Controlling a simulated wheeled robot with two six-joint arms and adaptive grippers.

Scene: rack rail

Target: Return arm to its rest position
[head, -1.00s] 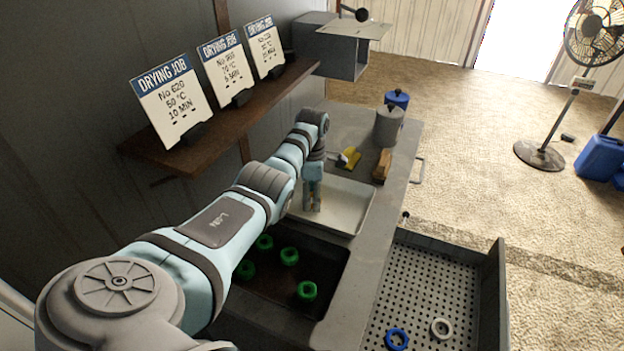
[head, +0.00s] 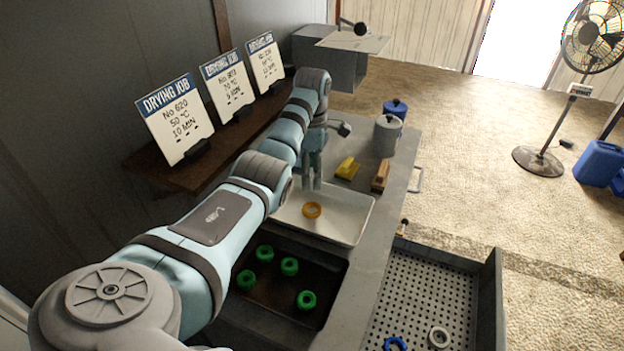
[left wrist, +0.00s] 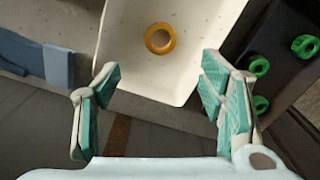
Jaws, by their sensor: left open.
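My left arm reaches in from the left in the head view, across the front of the shelf. My left gripper (head: 312,172) hangs above the far part of the white tray, open and empty. In the left wrist view its two teal fingers (left wrist: 160,95) stand wide apart. An orange ring (head: 312,210) lies flat in the white tray (head: 350,222), apart from the fingers; it also shows in the left wrist view (left wrist: 160,38). My right gripper is not in view.
A dark tray (head: 325,275) with several green rings sits nearer. A perforated drawer (head: 420,285) holds a blue ring (head: 395,344) and a grey ring (head: 438,337). A wooden shelf (head: 165,168) with three signs, a yellow object (head: 347,167) and a grey canister (head: 387,135) stand close to the arm.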

